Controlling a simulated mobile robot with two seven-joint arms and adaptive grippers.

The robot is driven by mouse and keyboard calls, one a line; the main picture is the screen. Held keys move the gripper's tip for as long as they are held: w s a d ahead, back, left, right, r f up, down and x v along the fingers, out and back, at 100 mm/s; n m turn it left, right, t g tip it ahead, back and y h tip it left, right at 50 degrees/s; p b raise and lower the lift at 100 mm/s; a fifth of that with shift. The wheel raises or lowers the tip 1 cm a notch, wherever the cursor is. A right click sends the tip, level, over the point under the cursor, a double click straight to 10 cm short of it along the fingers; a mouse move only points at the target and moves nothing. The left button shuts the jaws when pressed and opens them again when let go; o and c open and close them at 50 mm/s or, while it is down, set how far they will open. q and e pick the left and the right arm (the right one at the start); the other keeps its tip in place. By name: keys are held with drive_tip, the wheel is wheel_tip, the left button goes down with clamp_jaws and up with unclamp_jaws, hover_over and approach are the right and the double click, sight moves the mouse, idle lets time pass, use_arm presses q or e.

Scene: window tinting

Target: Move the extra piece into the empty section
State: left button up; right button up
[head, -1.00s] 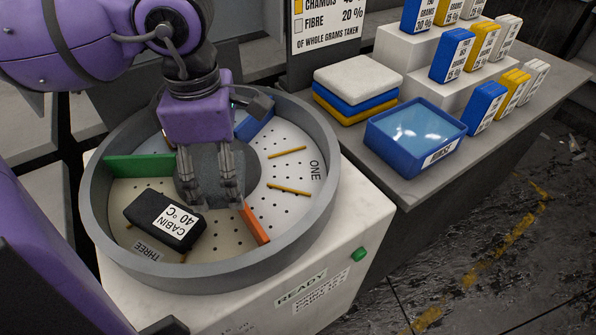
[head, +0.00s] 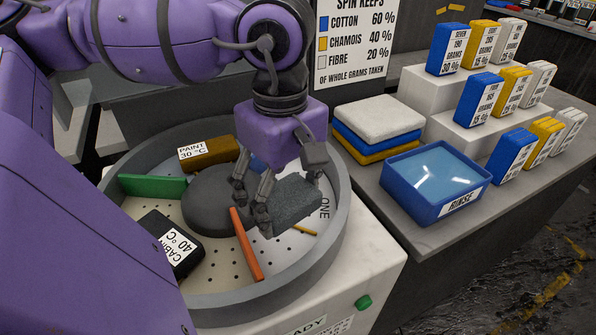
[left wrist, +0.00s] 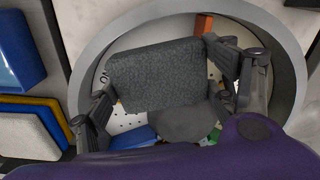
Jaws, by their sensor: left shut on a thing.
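My left gripper (head: 284,192) is shut on a dark grey, rough-textured block (head: 298,202). It holds the block above the section marked ONE (head: 323,208) of the round drum (head: 345,190). In the left wrist view the block (left wrist: 158,75) lies between the two fingers of the gripper (left wrist: 165,92). Section ONE shows a perforated white floor with a yellow strip, and no other block is visible there. An orange divider (head: 246,244) stands at its near side. A black CABIN 40 °C block (head: 165,235) and a brown PAINT 30 °C block (head: 215,152) sit in other sections. My right gripper is out of view.
A grey round hub (head: 212,205) stands mid-drum, with a green divider (head: 150,186) and a mostly hidden blue divider (head: 257,164). The drum's raised rim surrounds the sections. A blue RINSE tub (head: 435,180) and stacked cloths (head: 375,125) stand on the right bench.

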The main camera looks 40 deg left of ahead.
use_arm(q)
drive_tip(key=w+a+f, duration=0.1)
drive_tip(key=w+f, duration=0.1)
drive_tip(key=w, duration=0.1)
drive_tip(key=w+a+f, duration=0.1)
drive_tip(key=w+f, duration=0.2)
drive_tip(key=w, duration=0.1)
drive_tip(key=w+a+f, duration=0.2)
drive_tip(key=w+f, duration=0.1)
drive_tip(key=w, duration=0.1)
drive_tip(key=shift+w+f, duration=0.1)
drive_tip(key=shift+f, duration=0.1)
drive_tip(key=shift+w+a+f+b, duration=0.15)
drive_tip(key=shift+w+f+b, duration=0.15)
drive_tip(key=shift+f, duration=0.1)
drive_tip(key=shift+w+a+f, duration=0.1)
drive_tip(key=shift+f, duration=1.55)
drive_tip(key=shift+f, duration=0.15)
drive_tip(key=o, duration=0.9)
drive_tip(key=shift+o, duration=0.2)
